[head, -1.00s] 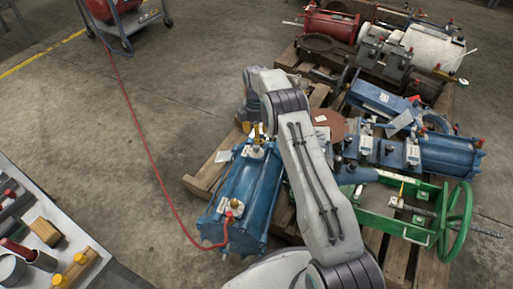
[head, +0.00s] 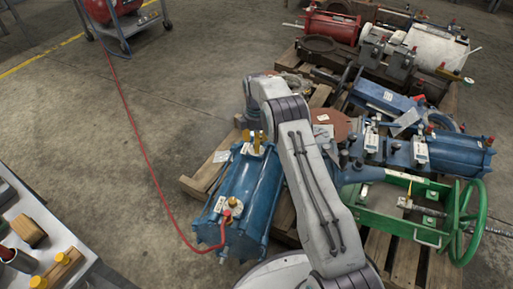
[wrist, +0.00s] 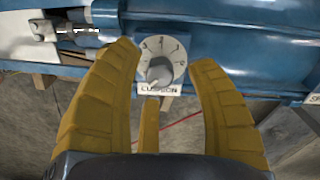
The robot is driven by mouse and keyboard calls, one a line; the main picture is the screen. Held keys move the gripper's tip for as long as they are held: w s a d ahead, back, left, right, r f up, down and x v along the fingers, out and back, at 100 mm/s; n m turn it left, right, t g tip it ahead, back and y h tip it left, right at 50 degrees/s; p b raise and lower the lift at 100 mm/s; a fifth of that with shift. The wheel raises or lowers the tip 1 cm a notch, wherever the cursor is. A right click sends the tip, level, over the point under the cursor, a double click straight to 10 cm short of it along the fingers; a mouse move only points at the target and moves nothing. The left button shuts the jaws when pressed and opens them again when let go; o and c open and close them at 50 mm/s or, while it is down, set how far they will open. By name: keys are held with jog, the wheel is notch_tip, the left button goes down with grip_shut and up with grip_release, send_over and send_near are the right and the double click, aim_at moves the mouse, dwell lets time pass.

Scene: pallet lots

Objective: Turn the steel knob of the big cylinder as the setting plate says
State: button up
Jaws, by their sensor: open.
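The big blue cylinder (head: 248,195) lies at the left edge of the pallet, with a red-capped brass fitting on its near end. In the wrist view its blue body (wrist: 240,45) fills the top. The steel knob (wrist: 160,72) sits on a round white dial (wrist: 172,48) with numerals, above a plate reading "CUSHION" (wrist: 158,90). My gripper (wrist: 165,60) is open, its yellow fingers on either side of the knob in the picture, with no contact visible. In the head view my gripper (head: 254,140) is at the cylinder's far end. I cannot identify the setting plate or read its setting.
A red hose (head: 150,165) runs across the floor to the cylinder. Other blue cylinders (head: 455,152) and a green frame with a handwheel (head: 470,222) crowd the pallet (head: 200,187). A bench (head: 50,215) stands at lower left.

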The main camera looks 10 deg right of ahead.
jog(key=shift+f, duration=0.6)
jog(key=shift+c, duration=0.5)
grip_shut()
